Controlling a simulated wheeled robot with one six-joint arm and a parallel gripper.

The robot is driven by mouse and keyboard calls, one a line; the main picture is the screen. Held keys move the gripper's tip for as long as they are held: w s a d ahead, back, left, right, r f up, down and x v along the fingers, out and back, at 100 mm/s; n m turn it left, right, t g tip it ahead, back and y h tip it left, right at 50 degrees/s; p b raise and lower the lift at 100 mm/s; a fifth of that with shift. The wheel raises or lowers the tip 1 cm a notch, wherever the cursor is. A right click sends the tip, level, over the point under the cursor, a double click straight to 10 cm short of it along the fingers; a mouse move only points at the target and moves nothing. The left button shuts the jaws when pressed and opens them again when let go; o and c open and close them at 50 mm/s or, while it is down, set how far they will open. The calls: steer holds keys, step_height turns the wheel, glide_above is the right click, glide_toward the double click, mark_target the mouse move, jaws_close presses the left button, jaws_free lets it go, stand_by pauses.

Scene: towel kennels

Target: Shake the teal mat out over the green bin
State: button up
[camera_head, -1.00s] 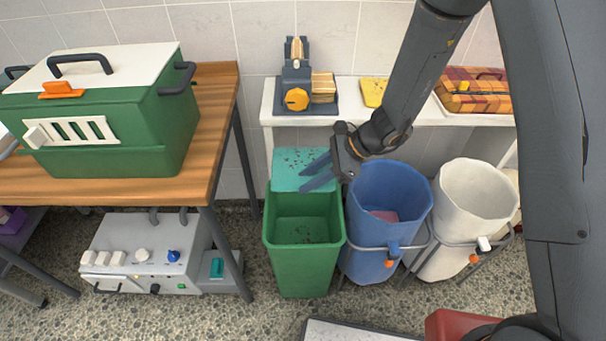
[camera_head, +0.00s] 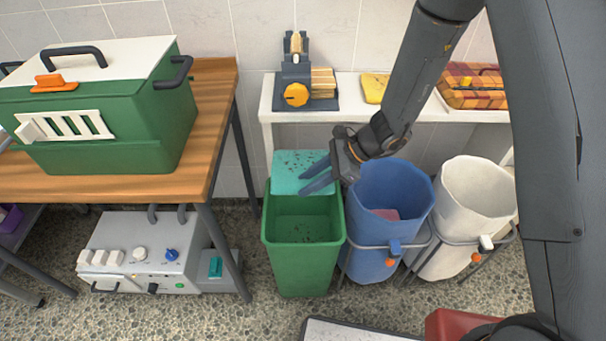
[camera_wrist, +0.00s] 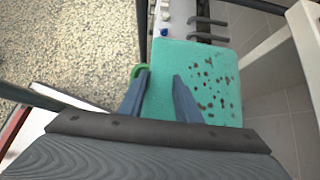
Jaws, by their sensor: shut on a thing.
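The teal mat (camera_head: 290,168), with dark brown specks on it, hangs at the back edge of the green bin (camera_head: 303,265). Its lower part is hidden behind the rim. My gripper (camera_head: 316,182) is shut on the mat's right side, as seen from the head camera. In the wrist view the mat (camera_wrist: 212,65) lies between and beyond the fingers (camera_wrist: 160,78), with specks on its right half. The bin is open, and small dark specks show inside it. A bit of its green rim shows beside the mat in the wrist view.
A blue bin (camera_head: 385,245) with a pink cloth stands just right of the green bin, then a white bin (camera_head: 470,210). A white shelf (camera_head: 345,113) runs behind. A wooden table (camera_head: 215,110) with a green kennel (camera_head: 105,120) stands left, above a grey machine (camera_head: 145,255).

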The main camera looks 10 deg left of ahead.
step_height(320, 180, up, 5)
steer(key=p, duration=0.3)
steer(key=shift+r, duration=0.2)
step_height(320, 180, down, 7)
steer(key=b, duration=0.5)
steer(key=shift+f, duration=0.2)
steer(key=shift+r, duration=0.1)
steer(key=shift+r, duration=0.1)
steer(key=shift+w+r, duration=0.1)
steer(key=shift+r, duration=2.65)
steer(key=shift+s+r, duration=0.15)
steer(key=shift+s, duration=0.05)
steer(key=shift+w+f, duration=0.15)
steer(key=shift+f, duration=3.05)
steer(key=shift+r, duration=0.2)
